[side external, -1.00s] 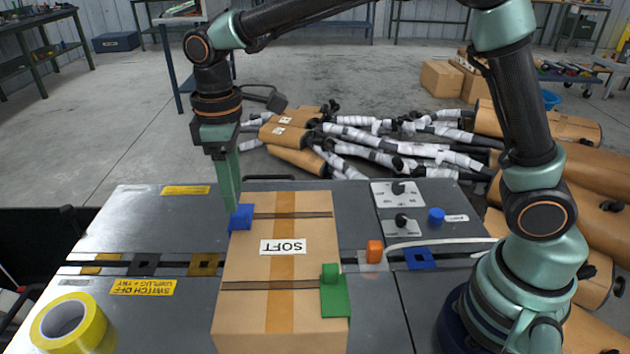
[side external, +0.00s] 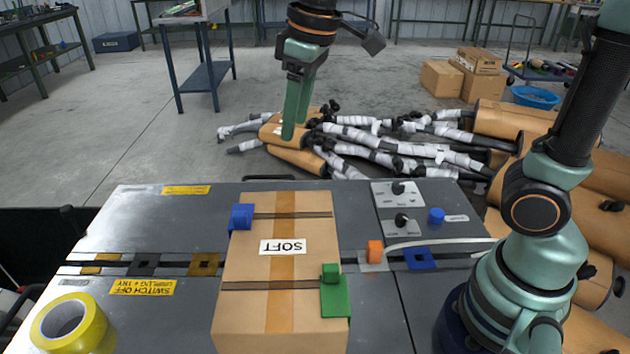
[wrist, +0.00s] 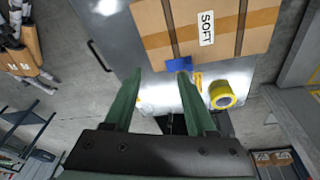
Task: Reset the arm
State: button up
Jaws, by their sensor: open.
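My gripper (side external: 297,108) is raised high above the far edge of the grey bench, with its fingers pointing down. In the wrist view my gripper (wrist: 160,90) has its two green fingers spread wide with nothing between them. The cardboard box marked SOFT (side external: 255,290) lies on the bench below, apart from the gripper. A blue clip (side external: 241,217) sits at the box's far left corner. A green clip (side external: 335,296) sits at its near right edge. The box (wrist: 225,50) and the blue clip (wrist: 179,64) also show in the wrist view.
A yellow tape roll (side external: 68,325) lies at the bench's near left. Knobs, an orange block (side external: 375,251) and a white cable are right of the box. The air above the bench's left side is clear.

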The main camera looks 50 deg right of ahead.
jog(key=s+d+f+m+t, duration=0.3)
jog(key=s+d+f+m, duration=0.1)
jog(key=s+d, duration=0.4)
jog(key=shift+d+m+h, duration=0.3)
jog(key=shift+m, duration=0.2)
